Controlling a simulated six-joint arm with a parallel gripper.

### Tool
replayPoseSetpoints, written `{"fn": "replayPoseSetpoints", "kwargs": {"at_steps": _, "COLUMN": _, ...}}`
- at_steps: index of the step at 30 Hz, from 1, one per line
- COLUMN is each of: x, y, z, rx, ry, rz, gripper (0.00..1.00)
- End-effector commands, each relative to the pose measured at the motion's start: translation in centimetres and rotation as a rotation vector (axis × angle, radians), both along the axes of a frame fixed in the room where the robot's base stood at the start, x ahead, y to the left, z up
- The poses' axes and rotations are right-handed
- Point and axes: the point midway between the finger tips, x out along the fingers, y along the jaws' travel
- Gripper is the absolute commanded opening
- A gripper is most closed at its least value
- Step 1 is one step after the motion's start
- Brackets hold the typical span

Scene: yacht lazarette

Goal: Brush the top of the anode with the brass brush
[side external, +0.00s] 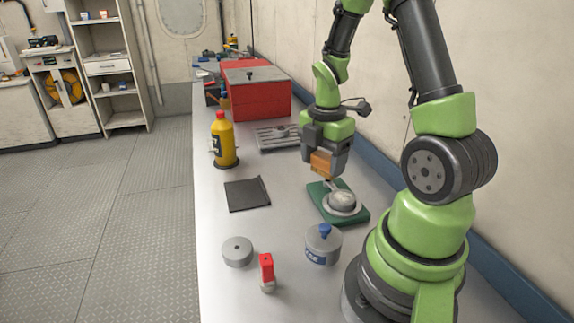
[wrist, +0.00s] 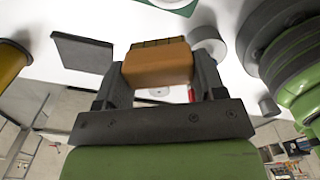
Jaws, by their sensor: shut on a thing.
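The brass brush, an orange-brown block (side external: 321,163), is held between the jaws of my gripper (side external: 322,158). In the wrist view the brush (wrist: 158,68) fills the space between the two fingers (wrist: 160,78), with a darker band along its far edge. What looks like the anode, a pale grey round piece (side external: 342,199), sits in a round holder on a green board (side external: 360,218). The brush is above and slightly left of it in the side view, close to its back edge. I cannot tell whether they touch. In the wrist view only a strip of the green board (wrist: 180,7) shows.
A grey disc with a hole (side external: 237,251), a red-topped item (side external: 267,270) and a blue-knobbed tin (side external: 323,244) stand at the front. A slotted metal tray (side external: 277,137) and red toolbox (side external: 255,95) are behind.

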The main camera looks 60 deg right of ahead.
Motion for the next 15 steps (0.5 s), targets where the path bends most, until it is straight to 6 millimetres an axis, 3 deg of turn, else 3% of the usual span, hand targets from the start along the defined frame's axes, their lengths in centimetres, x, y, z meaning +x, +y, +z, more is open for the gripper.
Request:
{"fn": "replayPoseSetpoints", "kwargs": {"at_steps": 1, "x": -1.3, "y": -0.6, "z": 0.2, "rx": 0.000, "ry": 0.000, "rz": 0.046, "gripper": 0.44}}
{"fn": "replayPoseSetpoints", "kwargs": {"at_steps": 6, "x": -4.3, "y": -1.4, "z": 0.6, "rx": 0.000, "ry": -0.001, "rz": 0.209, "gripper": 0.44}}
{"fn": "replayPoseSetpoints", "kwargs": {"at_steps": 15, "x": -5.8, "y": -1.6, "z": 0.4, "rx": 0.001, "ry": 0.001, "rz": 0.306, "gripper": 0.44}}
